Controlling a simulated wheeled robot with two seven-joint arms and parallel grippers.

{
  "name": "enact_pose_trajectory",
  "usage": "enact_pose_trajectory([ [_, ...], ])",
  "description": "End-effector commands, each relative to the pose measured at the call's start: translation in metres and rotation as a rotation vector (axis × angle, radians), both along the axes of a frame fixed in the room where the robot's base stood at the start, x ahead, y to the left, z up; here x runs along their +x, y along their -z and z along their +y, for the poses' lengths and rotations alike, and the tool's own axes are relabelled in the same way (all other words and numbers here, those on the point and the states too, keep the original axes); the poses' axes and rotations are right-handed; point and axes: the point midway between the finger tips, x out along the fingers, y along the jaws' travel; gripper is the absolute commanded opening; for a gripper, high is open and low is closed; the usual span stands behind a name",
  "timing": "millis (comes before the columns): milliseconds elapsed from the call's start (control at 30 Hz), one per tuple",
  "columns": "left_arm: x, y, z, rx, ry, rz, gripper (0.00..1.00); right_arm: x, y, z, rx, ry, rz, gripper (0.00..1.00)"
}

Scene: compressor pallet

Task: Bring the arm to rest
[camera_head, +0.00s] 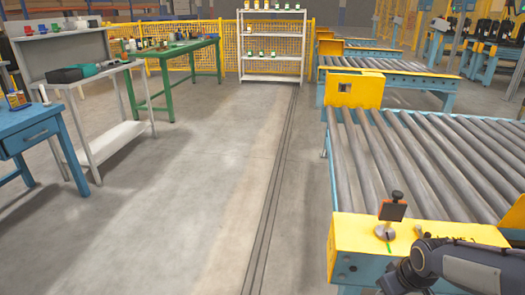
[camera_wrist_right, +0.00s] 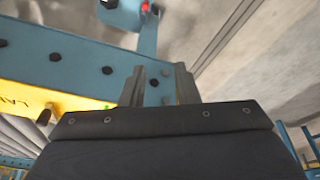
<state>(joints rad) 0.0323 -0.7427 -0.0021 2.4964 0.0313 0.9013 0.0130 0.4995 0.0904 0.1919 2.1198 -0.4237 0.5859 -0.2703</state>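My right arm comes in at the lower right of the head view, dark grey and bent over the near yellow end of the roller conveyor (camera_head: 350,235). Its hand is at the bottom edge there and its fingers cannot be made out. In the right wrist view my right gripper (camera_wrist_right: 160,88) shows two grey fingers standing apart with nothing held between them. Behind them is the blue conveyor side beam (camera_wrist_right: 75,60) with dark bolts. My left arm and gripper are not in view.
A small post with an orange-red plate (camera_head: 392,210) stands on the conveyor's yellow end, close to my right arm. A blue table (camera_head: 45,130), a white table (camera_head: 115,130) and a green table (camera_head: 180,50) stand left. A white shelf (camera_head: 272,35) stands behind. The middle floor is clear.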

Motion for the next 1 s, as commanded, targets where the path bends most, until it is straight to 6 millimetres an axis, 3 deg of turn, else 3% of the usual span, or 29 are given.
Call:
enact_pose_trajectory([
  [33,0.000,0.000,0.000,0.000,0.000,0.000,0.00,-0.015,-0.025,0.014,0.013,0.040,-0.028,0.28],
  [200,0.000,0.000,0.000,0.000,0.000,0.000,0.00,-0.067,-0.068,0.055,0.129,0.172,-0.083,0.28],
  [400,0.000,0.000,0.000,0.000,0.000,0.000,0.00,-0.110,-0.087,0.091,0.271,0.249,-0.123,0.28],
  [667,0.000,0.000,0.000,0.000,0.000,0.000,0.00,-0.153,-0.095,0.128,0.455,0.292,-0.149,0.28],
  [700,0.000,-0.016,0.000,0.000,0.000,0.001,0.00,-0.153,-0.112,0.128,0.457,0.294,-0.145,0.28],
  [1000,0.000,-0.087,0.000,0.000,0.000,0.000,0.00,-0.152,-0.182,0.127,0.451,0.295,-0.143,0.28],
])
